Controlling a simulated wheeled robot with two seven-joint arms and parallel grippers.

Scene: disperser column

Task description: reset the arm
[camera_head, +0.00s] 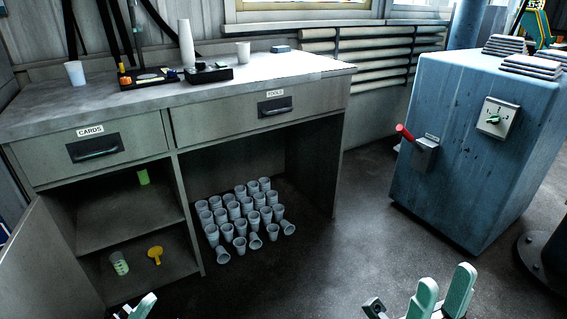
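My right gripper (440,296) is at the bottom edge, right of the middle. Its two pale green fingers stand apart with a gap between them, and nothing shows in the gap. My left gripper (143,306) only just shows at the bottom left, in front of the open cupboard. Most of it is cut off by the frame, so its opening cannot be judged. Both grippers are low in the view and appear clear of the furniture. The arms behind them are hidden below the frame.
A grey desk (215,98) stands at left, with cups and trays on top and an open cupboard door (45,262). A blue cabinet (455,150) with a red-handled lever (405,133) stands right. Floor (340,250) between is clear.

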